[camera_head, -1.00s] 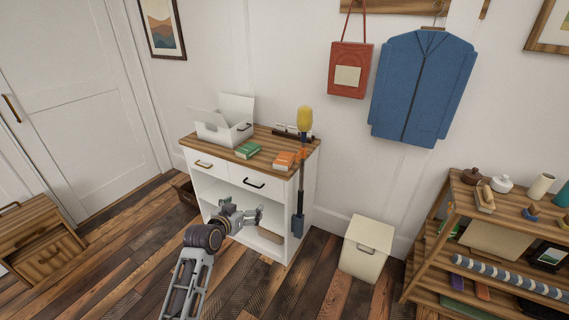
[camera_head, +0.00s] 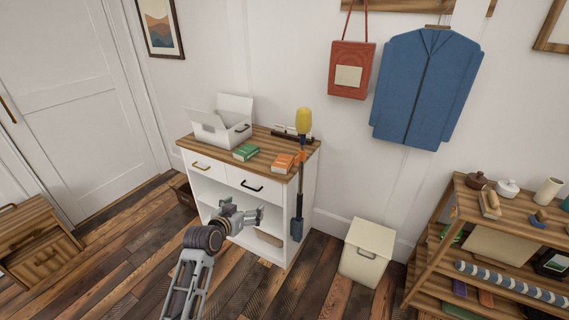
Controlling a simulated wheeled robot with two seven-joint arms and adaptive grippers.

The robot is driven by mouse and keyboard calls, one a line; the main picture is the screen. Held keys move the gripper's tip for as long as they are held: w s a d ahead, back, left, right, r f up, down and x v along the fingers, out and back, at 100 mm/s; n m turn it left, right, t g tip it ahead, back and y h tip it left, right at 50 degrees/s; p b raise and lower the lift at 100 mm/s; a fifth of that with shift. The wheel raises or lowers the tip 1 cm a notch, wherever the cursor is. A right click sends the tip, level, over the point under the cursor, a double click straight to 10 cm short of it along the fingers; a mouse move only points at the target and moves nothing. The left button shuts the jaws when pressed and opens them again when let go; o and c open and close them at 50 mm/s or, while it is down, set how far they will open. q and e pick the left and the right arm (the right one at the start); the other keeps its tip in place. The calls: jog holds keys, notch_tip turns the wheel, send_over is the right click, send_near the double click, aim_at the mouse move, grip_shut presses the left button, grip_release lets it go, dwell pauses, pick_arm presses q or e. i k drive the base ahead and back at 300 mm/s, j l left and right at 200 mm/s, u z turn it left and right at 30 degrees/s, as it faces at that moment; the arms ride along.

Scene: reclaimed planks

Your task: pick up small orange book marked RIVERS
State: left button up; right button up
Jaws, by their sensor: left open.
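The small orange book (camera_head: 284,163) lies flat on the wooden top of the white cabinet (camera_head: 215,157), near its right front edge. Its lettering is too small to read. A long-handled tool with a yellow head (camera_head: 303,122) stands at the cabinet's right front corner and passes close beside the book. My left gripper (camera_head: 250,215) is open and empty, in front of the cabinet's open shelf, lower than the top and the book. My right gripper is not in view.
A green book (camera_head: 246,152) lies left of the orange one. A white open box (camera_head: 222,127) stands behind it. A cream bin (camera_head: 367,251) stands on the floor right of the cabinet. A wooden shelf rack (camera_head: 440,232) stands at the right. Floor between cabinet and bin is clear.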

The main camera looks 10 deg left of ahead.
aim_at(283, 162)
jog(key=i+l, duration=0.1)
jog(key=i, duration=0.35)
jog(key=i+l, duration=0.15)
jog(key=i, duration=0.25)
